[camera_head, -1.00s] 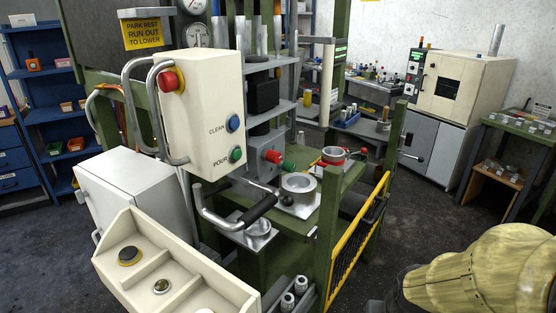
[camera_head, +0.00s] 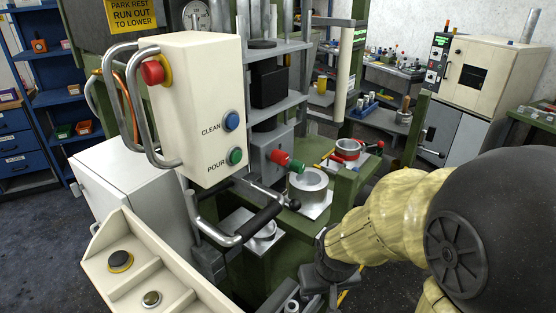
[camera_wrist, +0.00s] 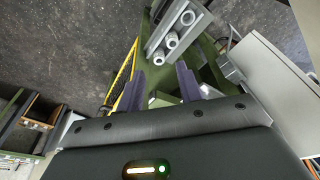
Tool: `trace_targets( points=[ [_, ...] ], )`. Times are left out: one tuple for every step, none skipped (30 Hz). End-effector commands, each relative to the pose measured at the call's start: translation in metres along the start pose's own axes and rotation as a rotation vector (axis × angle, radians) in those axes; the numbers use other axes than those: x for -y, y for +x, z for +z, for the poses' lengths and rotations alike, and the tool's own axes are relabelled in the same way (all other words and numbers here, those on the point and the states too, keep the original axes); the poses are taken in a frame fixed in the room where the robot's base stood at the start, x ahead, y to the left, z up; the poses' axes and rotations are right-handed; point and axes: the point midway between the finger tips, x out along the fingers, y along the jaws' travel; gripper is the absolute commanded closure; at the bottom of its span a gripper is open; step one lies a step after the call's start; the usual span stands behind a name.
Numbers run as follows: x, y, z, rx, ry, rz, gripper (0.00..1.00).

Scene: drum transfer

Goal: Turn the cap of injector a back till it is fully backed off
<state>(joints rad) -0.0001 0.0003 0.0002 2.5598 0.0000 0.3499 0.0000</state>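No label reading injector a is legible, so I cannot tell which part it is. Several pale, round-ended cylinders (camera_wrist: 171,40) stand in a grey holder (camera_wrist: 198,27) ahead of my gripper in the wrist view. One cylinder (camera_head: 291,306) shows at the bottom edge of the head view. A fitting with a red and green end (camera_head: 287,161) sticks out of a grey box on the machine. My gripper (camera_wrist: 160,82) is open and empty, its two dark fingers apart and short of the holder. In the head view my gripper is dark and partly cut off at the bottom.
A cream control box (camera_head: 195,105) with CLEAN and POUR buttons and a black-gripped handle (camera_head: 262,222) stand left of my arm. A cream button tray (camera_head: 150,265) is at lower left. A yellow guard (camera_wrist: 122,82) runs left of my fingers. Dark floor (camera_wrist: 60,60) is clear.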

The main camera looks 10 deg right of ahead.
Motion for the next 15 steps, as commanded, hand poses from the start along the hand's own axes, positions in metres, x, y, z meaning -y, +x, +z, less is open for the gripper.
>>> trace_targets(
  points=[
    [-0.0001, 0.0, 0.0001, 0.0, 0.0, 0.0, 0.64],
    [-0.0001, -0.0001, 0.0001, 0.0, 0.0, 0.0, 0.64],
    [-0.0001, -0.0001, 0.0001, 0.0, 0.0, 0.0, 0.64],
    [-0.0001, -0.0001, 0.0001, 0.0, 0.0, 0.0, 0.64],
    [-0.0001, -0.0001, 0.0001, 0.0, 0.0, 0.0, 0.64],
    [-0.0002, -0.0001, 0.0001, 0.0, 0.0, 0.0, 0.64],
    [-0.0001, -0.0001, 0.0002, 0.0, 0.0, 0.0, 0.64],
    [-0.0001, -0.0001, 0.0001, 0.0, 0.0, 0.0, 0.64],
    [-0.0001, -0.0001, 0.0001, 0.0, 0.0, 0.0, 0.64],
    [-0.0002, -0.0001, 0.0002, 0.0, 0.0, 0.0, 0.64],
    [-0.0001, -0.0001, 0.0002, 0.0, 0.001, 0.0, 0.6],
    [-0.0002, -0.0005, -0.0001, 0.0, 0.002, 0.0, 0.52],
    [-0.0003, -0.0011, -0.0007, 0.0, 0.006, 0.0, 0.49],
    [-0.0005, -0.0021, -0.0017, 0.0, 0.014, 0.0, 0.49],
    [-0.0008, -0.0041, -0.0038, 0.0, 0.028, 0.0, 0.49]
  ],
)
